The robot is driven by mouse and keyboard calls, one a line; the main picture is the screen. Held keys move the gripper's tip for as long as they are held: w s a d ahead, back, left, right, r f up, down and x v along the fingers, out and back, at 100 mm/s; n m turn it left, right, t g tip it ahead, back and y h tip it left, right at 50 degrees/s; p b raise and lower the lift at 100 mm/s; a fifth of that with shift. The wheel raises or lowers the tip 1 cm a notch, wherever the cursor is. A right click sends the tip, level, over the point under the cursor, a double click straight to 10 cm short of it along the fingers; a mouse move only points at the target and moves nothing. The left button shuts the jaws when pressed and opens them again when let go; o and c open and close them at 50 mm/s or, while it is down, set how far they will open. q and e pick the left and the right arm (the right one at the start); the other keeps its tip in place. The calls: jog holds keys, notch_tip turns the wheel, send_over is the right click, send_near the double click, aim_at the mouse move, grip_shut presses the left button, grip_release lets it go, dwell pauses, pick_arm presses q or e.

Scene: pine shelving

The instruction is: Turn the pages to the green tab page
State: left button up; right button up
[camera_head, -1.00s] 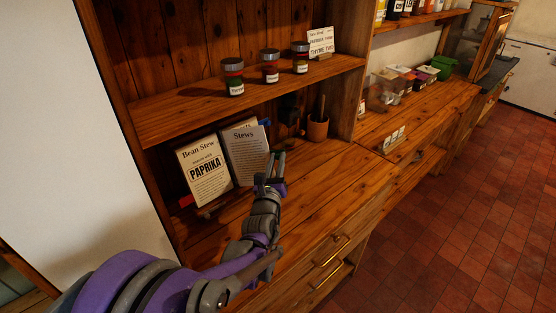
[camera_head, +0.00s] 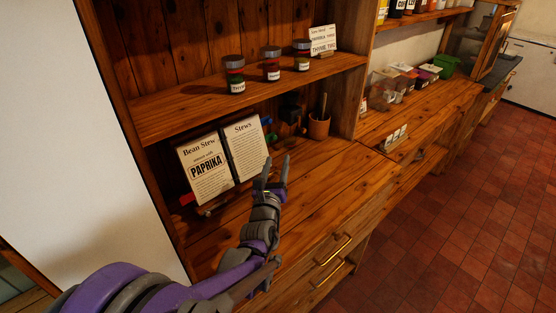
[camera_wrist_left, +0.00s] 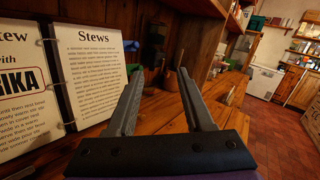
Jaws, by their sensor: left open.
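The recipe binder stands open, leaning back, on the lower counter of the shelving. Its left page (camera_head: 207,170) reads "Bean Stew" and "PAPRIKA"; its right page (camera_head: 245,150) is headed "Stews", which also shows in the left wrist view (camera_wrist_left: 92,75). A blue tab (camera_head: 266,121) and a green tab (camera_head: 271,138) stick out past the right page's edge; the green tab also shows in the left wrist view (camera_wrist_left: 133,69). A red tab (camera_head: 186,199) shows at the lower left. My left gripper (camera_head: 276,162) is open and empty, right of the binder and apart from it. My right gripper is out of view.
Spice jars (camera_head: 272,64) and a lettered card (camera_head: 322,40) stand on the shelf above. A terracotta pot (camera_head: 318,127) stands behind my gripper on the counter. The counter front (camera_head: 315,180) is clear.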

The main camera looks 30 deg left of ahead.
pick_arm(q)
jog(key=v, duration=0.8)
jog(key=shift+s+b, duration=0.3)
jog(key=shift+s, duration=0.05)
jog(key=shift+d, duration=0.15)
